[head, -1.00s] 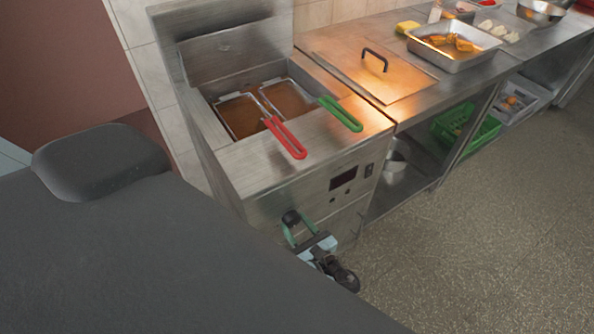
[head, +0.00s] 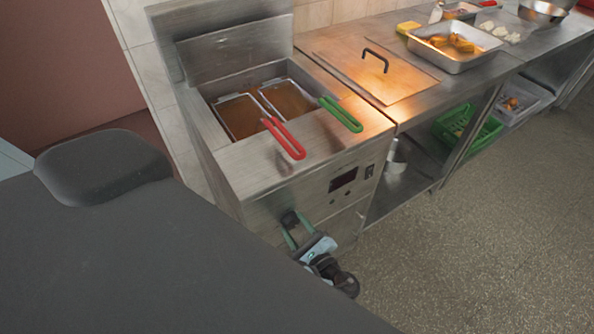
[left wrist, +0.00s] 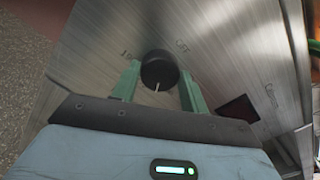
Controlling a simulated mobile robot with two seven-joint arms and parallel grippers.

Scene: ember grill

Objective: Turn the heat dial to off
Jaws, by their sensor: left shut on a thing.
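The heat dial (left wrist: 160,68) is a black round knob on the fryer's steel front panel. In the left wrist view it sits between the two green fingers of my left gripper (left wrist: 158,84), which is shut on it. A white pointer line on the dial points down in that view, away from the OFF label (left wrist: 182,46) above the dial. In the head view my left gripper (head: 294,233) reaches the dial (head: 289,218) low on the fryer front; its fingers partly hide the dial. My right gripper is not in view.
The fryer holds two baskets with a red handle (head: 284,138) and a green handle (head: 341,114) sticking out over its front edge. A dark display (head: 343,180) is right of the dial. A steel counter with a food tray (head: 455,62) continues right. The floor there is clear.

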